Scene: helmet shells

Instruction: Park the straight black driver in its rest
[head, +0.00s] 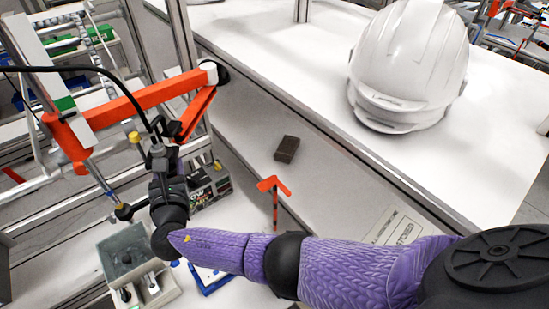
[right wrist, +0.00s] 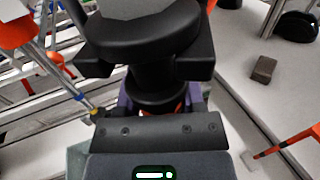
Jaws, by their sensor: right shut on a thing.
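The straight black driver (head: 158,150) hangs upright at the end of a black cable, beside the orange jointed arm. My right gripper (head: 160,185) reaches in from the right and is shut around the driver's body; its fingertips are mostly hidden. In the right wrist view, dark gripper parts fill the middle and hide the grip. A grey open box (head: 113,259) with black round parts at its front stands below and left of the gripper; I cannot tell if it is the driver's rest. My left gripper is not in view.
The orange jointed arm (head: 135,103) spans the left. A small dark block (head: 287,149) lies on the grey surface, and an orange-red bent-topped piece (head: 273,188) stands nearby. A printed dark box (head: 210,187) is close behind my gripper. A white helmet (head: 408,65) sits on the white bench.

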